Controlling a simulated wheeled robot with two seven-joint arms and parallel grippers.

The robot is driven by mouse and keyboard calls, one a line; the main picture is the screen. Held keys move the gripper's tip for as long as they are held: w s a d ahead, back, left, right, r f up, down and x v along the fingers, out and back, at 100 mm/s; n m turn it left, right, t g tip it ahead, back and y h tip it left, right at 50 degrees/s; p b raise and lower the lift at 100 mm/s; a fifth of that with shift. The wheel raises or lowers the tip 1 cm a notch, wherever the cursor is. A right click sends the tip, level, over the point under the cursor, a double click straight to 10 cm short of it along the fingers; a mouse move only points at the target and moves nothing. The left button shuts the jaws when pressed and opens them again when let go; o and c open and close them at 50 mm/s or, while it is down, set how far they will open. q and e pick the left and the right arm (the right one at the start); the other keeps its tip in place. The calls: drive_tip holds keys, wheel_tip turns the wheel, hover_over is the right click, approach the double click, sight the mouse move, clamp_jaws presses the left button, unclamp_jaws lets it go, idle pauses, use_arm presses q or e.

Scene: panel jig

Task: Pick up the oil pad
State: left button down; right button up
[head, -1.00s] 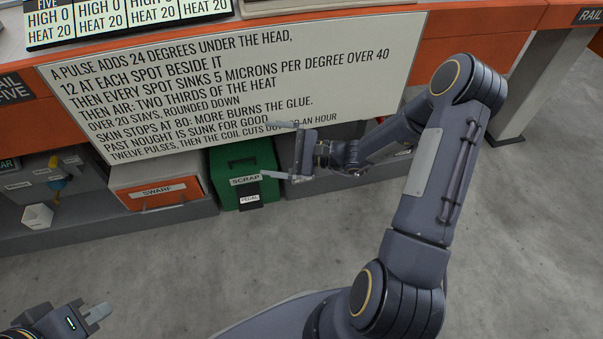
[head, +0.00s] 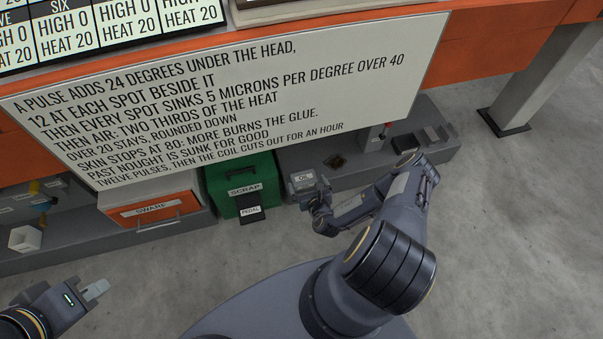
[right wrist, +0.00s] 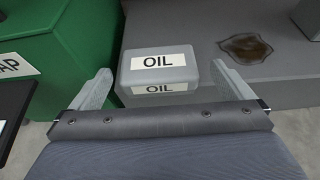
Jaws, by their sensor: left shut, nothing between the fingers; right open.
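A light grey block labelled OIL (right wrist: 160,66), which I take for the oil pad, sits at the front edge of the grey low shelf, just right of the green scrap bin. It also shows in the head view (head: 303,178). My right gripper (right wrist: 162,70) is open, with one finger on each side of the block. Small gaps seem to show between fingers and block; I cannot tell whether either touches. In the head view the right gripper's fingers are largely hidden. My left gripper (head: 95,290) is shut and empty at the lower left, over the floor.
The green scrap bin (head: 236,170) with its black pedal (head: 250,212) stands left of the block. An orange swarf drawer (head: 155,209) is further left. A dark brown patch (right wrist: 247,46) lies on the shelf behind right. A large lettered board (head: 230,90) overhangs the shelf.

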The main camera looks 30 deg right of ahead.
sight(304, 179)
drive_tip(key=b+x, duration=0.1)
drive_tip(key=x, duration=0.2)
drive_tip(key=b+x, duration=0.2)
drive_tip(key=shift+w+f, duration=0.25)
drive_tip(key=shift+f, duration=0.2)
drive_tip(key=shift+w+b, duration=0.35)
drive_tip(key=shift+w, duration=0.15)
drive_tip(key=c, duration=0.8)
drive_tip(key=shift+c, duration=0.2)
drive_tip(key=shift+r, duration=0.1)
